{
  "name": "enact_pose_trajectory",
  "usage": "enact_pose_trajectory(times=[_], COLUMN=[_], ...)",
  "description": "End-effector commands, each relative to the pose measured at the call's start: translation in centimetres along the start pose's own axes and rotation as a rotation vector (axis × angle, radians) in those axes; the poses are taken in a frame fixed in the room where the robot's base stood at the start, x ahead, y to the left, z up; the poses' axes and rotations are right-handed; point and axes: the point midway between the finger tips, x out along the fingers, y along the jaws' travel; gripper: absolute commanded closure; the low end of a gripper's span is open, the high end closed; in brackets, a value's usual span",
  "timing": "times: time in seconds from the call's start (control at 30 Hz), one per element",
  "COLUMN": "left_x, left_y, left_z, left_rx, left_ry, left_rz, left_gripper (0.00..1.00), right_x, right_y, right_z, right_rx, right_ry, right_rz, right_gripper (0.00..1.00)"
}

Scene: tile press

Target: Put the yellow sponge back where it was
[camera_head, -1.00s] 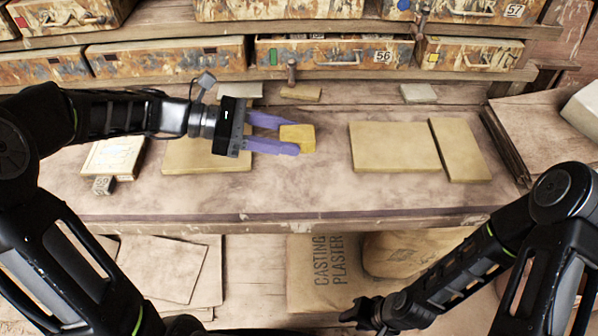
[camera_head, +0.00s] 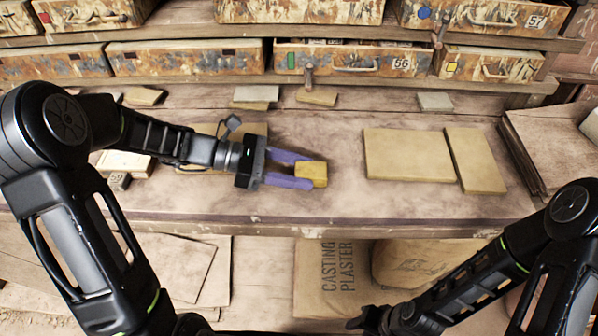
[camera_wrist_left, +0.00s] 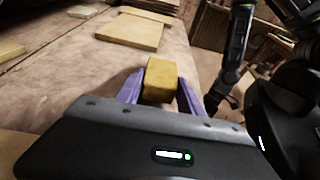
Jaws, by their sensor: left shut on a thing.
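The yellow sponge (camera_head: 312,173) is a small yellow block over the middle of the workbench (camera_head: 400,208) in the head view. My left gripper (camera_head: 303,172) is shut on it, with its purple fingers on either side. The sponge also shows in the left wrist view (camera_wrist_left: 161,80) between the purple fingers. It seems just above the bench top, but I cannot tell the exact gap. My right gripper (camera_head: 372,320) is low at the bottom, in front of the bench; its jaws are too dark and small to read.
Two flat tan slabs (camera_head: 408,155) lie right of the sponge, and another slab lies partly behind my left arm. Small blocks (camera_head: 317,97) line the back, below drawers (camera_head: 340,60). A plaster sack (camera_head: 335,275) stands under the bench. Bench between sponge and slabs is clear.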

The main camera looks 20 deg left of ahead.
Motion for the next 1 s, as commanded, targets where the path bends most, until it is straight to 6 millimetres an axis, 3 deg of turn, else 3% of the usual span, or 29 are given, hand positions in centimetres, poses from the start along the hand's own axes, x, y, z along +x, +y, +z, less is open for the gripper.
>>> enact_pose_trajectory(times=[0.47, 0.5, 0.73, 1.0], left_x=[0.37, 0.32, 0.32, 0.28], left_y=[0.0, 0.01, 0.0, 0.01], left_z=[-1.16, -1.02, -1.0, -0.89], left_rx=[0.0, 0.001, 0.001, 0.001], left_ry=[0.0, 0.0, 0.0, 0.0], left_rz=[0.0, 0.001, 0.0, 0.001], left_gripper=[0.91, 0.52, 0.33, 0.33], right_x=[0.28, 0.17, 0.16, 0.09], right_y=[0.11, 0.06, 0.06, 0.03], right_z=[0.0, 0.0, 0.0, 0.0], right_rx=[0.0, 0.0, 0.0, 0.0], right_ry=[0.0, 0.0, 0.0, 0.0], right_rz=[0.0, 0.0, 0.0, 0.0], right_gripper=[0.64, 0.64, 0.64, 0.64])
